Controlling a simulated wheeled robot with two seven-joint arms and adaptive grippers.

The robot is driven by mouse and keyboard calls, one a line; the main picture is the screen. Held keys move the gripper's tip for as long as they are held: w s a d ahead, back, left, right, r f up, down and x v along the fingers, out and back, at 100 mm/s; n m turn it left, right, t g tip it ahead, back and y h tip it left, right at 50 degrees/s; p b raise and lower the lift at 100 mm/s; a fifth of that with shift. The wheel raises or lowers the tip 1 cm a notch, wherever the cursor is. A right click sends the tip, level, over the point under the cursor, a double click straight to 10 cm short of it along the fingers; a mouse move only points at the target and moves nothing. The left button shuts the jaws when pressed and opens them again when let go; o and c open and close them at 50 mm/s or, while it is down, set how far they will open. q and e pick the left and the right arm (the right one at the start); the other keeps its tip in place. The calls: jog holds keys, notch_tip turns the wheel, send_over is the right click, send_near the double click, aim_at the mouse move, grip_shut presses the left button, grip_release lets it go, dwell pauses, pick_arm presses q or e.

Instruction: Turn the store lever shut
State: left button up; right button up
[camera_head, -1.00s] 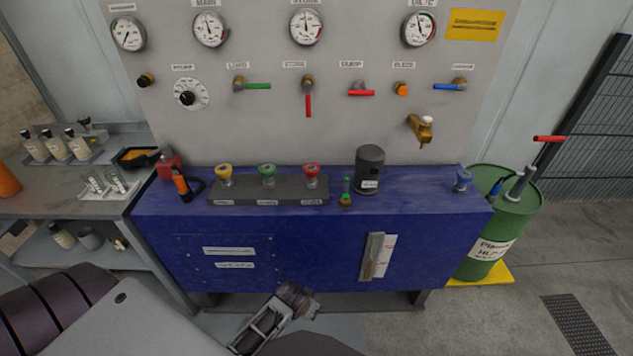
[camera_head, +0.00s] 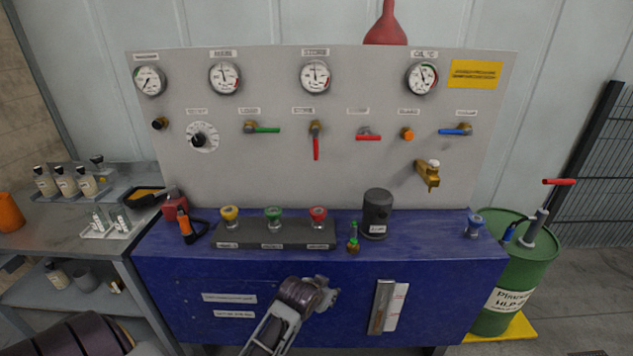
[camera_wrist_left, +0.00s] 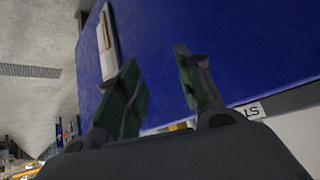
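The store lever (camera_head: 316,148) is a red handle on a brass valve, in the middle of the grey panel in the head view. It hangs straight down below its small label, under the middle gauge. My left gripper (camera_head: 328,292) is low in front of the blue cabinet, well below the lever and apart from it. In the left wrist view my left gripper (camera_wrist_left: 155,68) has its two fingers spread with nothing between them, facing the blue cabinet surface. The lever does not show in the wrist view. My right gripper is in neither view.
A green-handled lever (camera_head: 264,130) and a red sideways lever (camera_head: 368,137) flank it. A block with coloured knobs (camera_head: 275,235), a dark cylinder (camera_head: 376,215) and a small green-topped fitting (camera_head: 353,238) stand on the cabinet top (camera_head: 430,232) below. A brass tap (camera_head: 428,177) juts out.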

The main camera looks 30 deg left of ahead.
pick_arm(q)
jog(key=w+a+r+n+t+y, duration=0.1)
jog(key=w+a+r+t, duration=0.2)
jog(key=r, duration=0.8)
jog(key=w+a+r+n+t+y+b, duration=0.1)
jog(key=w+a+r, duration=0.3)
jog(key=r, duration=0.6)
jog(key=w+a+r+n+t+y, duration=0.2)
jog(key=a+r, duration=0.5)
jog(key=r, duration=0.4)
jog(key=w+t+y, duration=0.1)
jog(key=w+t, duration=0.1)
jog(key=shift+w+r+n+t, duration=0.2)
jog(key=shift+r+n+t, duration=0.1)
jog(key=shift+r+n, duration=0.1)
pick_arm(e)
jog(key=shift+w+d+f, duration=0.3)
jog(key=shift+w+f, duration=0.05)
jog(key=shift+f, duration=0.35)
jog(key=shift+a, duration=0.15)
pick_arm(q)
jog(key=shift+w, duration=0.2)
